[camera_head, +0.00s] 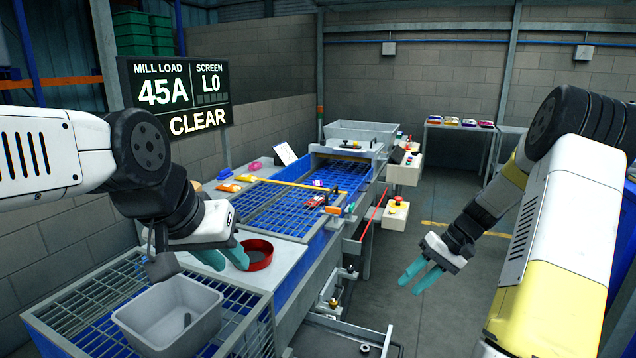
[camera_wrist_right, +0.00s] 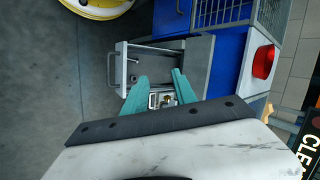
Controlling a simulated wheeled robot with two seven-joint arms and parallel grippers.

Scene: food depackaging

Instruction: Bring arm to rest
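My left gripper (camera_head: 222,258) has teal fingers and hangs above the front of the work surface, close to the left of a red round pan (camera_head: 258,256). I cannot tell whether it touches the pan, and its fingers look apart. My right gripper (camera_head: 413,278) hangs over the open floor to the right of the machine, its teal fingers apart with nothing between them. In the right wrist view, its two fingers (camera_wrist_right: 160,90) are spread above a metal drawer-like part low on the machine (camera_wrist_right: 130,65).
A grey bin (camera_head: 168,318) stands on the metal grating at the front left. The blue mesh screen (camera_head: 290,205) carries a few small items. A red button box (camera_head: 397,213) and a red bar (camera_head: 374,210) stick out on the machine's right side. The floor at right is clear.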

